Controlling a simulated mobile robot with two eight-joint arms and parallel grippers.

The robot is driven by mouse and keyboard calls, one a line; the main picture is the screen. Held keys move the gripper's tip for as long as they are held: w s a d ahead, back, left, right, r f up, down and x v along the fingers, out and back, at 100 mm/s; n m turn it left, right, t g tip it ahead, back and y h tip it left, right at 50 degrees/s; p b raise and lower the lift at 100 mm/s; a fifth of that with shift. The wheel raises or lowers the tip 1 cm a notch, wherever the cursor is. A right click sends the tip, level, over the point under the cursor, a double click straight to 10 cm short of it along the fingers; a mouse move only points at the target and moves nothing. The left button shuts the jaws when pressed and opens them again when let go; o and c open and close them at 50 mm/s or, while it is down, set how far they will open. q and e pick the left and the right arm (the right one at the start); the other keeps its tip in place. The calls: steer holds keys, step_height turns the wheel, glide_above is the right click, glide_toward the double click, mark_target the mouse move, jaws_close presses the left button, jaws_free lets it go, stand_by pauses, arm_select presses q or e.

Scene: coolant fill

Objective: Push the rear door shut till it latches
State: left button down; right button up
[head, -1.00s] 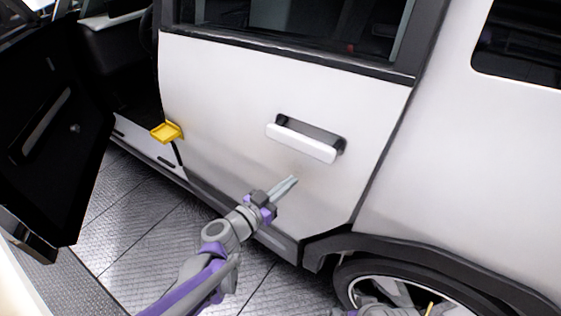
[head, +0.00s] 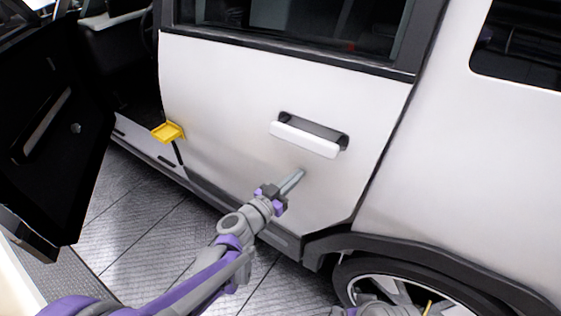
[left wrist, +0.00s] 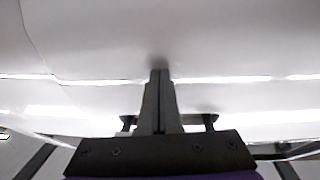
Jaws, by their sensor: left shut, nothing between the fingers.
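The white rear door (head: 225,95) fills the middle of the head view. It looks about flush with the body panel behind it; whether it is latched I cannot tell. Its white handle (head: 304,139) sits in a dark recess. My left gripper (head: 300,173) is shut and empty, its fingertips at the door panel just below the handle. In the left wrist view the shut fingers (left wrist: 158,75) point at the white panel, with a dark smudge at their tips; they touch it or nearly do. My right gripper cannot be made out; a bit of grey arm shows at the bottom edge.
The black-lined front door (head: 50,130) stands open at the left. A yellow part (head: 167,132) sticks out at the rear door's front edge. The rear wheel (head: 400,290) is at the lower right. Metal floor plates (head: 150,235) lie clear below the sill.

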arm_select(q)
steer(key=p+v, duration=0.1)
steer(key=v, duration=0.7)
stand_by(1.3)
steer(key=shift+d, duration=0.15)
